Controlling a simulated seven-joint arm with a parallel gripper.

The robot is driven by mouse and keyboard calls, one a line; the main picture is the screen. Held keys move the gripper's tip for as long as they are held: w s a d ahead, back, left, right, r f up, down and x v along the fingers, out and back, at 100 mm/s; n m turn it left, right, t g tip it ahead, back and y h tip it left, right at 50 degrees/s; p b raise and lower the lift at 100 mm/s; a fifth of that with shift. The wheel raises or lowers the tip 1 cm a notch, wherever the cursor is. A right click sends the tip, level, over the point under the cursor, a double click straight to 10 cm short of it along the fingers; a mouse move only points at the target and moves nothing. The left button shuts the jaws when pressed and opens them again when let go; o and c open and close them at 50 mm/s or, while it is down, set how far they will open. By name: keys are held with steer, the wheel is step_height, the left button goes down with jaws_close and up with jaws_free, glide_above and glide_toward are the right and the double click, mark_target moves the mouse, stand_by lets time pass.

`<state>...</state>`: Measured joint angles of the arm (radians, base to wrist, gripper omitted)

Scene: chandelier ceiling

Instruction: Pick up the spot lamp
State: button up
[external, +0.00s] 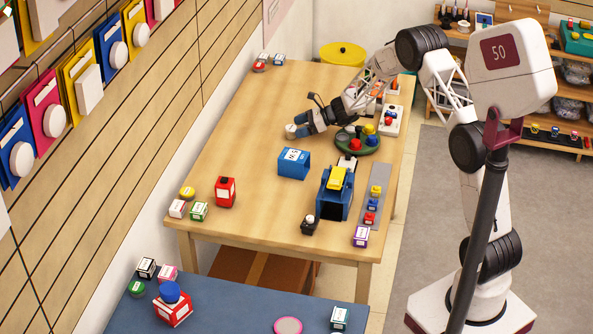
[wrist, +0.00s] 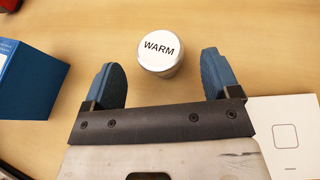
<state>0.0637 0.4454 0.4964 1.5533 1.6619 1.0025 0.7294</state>
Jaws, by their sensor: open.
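A short round silver-white piece with WARM on its top, which looks like the spot lamp (wrist: 160,55), stands on the table just ahead of and between my fingertips in the wrist view. In the external view the lamp (external: 290,130) shows small and pale at the end of my gripper. My gripper (external: 301,130) is low over the table, with its blue fingers apart; they also show on either side of the lamp in the wrist view (wrist: 161,66). I see no clear contact between fingers and lamp. The lamp's lower part is mostly hidden.
A blue box (external: 293,163) stands close by; it is at the left in the wrist view (wrist: 30,80). A white card or box (wrist: 287,130) lies at the right. A green round tray (external: 371,147) with small items is right of my gripper. The wooden table (external: 255,125) is clear leftward.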

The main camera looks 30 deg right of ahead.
mark_target(291, 127)
steer(key=shift+x, duration=1.85)
steer(key=shift+r, duration=0.1)
steer(key=c, duration=1)
steer(key=shift+c, duration=0.2)
steer(key=shift+w+r, duration=0.1)
steer(key=shift+r, duration=1.5)
steer(key=shift+s+r, duration=0.2)
steer(key=shift+s, duration=0.1)
steer(key=s, duration=0.5)
steer(key=s+d+r, duration=0.1)
steer(key=s, duration=0.4)
steer(key=s+d, duration=0.1)
steer(key=s, duration=0.4)
steer(key=shift+s+r, duration=0.2)
